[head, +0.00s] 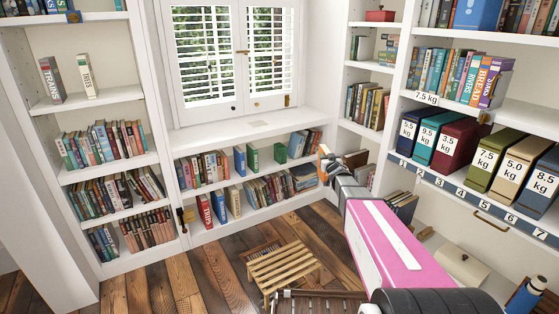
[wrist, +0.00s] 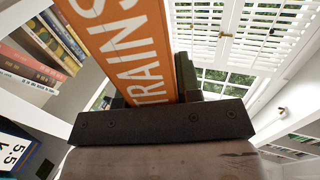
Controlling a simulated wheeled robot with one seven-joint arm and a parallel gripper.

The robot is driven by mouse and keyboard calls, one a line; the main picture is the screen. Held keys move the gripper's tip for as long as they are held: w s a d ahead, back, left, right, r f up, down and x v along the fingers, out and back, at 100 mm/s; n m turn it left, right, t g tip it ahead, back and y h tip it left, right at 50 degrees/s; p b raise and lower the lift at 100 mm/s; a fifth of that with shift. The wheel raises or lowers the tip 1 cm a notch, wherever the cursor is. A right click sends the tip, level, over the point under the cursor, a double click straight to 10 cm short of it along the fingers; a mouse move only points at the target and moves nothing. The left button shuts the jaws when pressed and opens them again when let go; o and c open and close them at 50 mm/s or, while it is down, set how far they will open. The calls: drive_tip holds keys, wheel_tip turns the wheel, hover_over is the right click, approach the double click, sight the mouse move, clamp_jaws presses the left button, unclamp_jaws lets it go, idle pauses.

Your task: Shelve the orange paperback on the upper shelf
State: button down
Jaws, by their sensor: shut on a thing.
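The orange paperback (wrist: 135,45), with TRAINS in white letters on it, stands between the jaws of my gripper (wrist: 150,105) in the wrist view. My gripper is shut on it. In the head view my gripper (head: 328,168) is small and far off, in front of the low window shelves, with a bit of orange at its tip. Most of the book is hidden there. The left bookcase has a shelf (head: 70,103) with a grey TRAINS book (head: 51,79) and a white TREES book (head: 87,76) and bare room to their right. I cannot tell which shelf is the upper one.
A right shelf holds upright books (head: 460,75) above a row of weight-marked binders (head: 455,145). The low window shelves (head: 250,205) hold several books. A slatted wooden stool (head: 287,268) stands on the plank floor. A white box (head: 462,265) sits at lower right.

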drive_tip(key=w+a+f+n+g+y, duration=0.1)
drive_tip(key=w+a+f, duration=0.3)
drive_tip(key=w+a, duration=0.4)
drive_tip(key=w+a+f+n+g+y, duration=0.1)
drive_tip(key=w+a+f+y, duration=0.2)
drive_tip(key=w+a+f, duration=0.2)
drive_tip(key=w+a+f+n+y, duration=0.2)
drive_tip(key=w+a+f, duration=0.3)
drive_tip(key=w+a, duration=0.6)
drive_tip(key=shift+w+a+f+g, duration=0.25)
drive_tip(key=shift+a+g, duration=0.1)
drive_tip(key=shift+g, duration=0.05)
drive_tip(key=x, duration=1.6)
drive_tip(key=shift+a, duration=0.15)
drive_tip(key=shift+w+f, duration=0.15)
drive_tip(key=shift+f, duration=0.05)
drive_tip(key=c, duration=0.7)
unclamp_jaws()
drive_tip(key=shift+c, duration=0.2)
drive_tip(key=shift+f, duration=0.1)
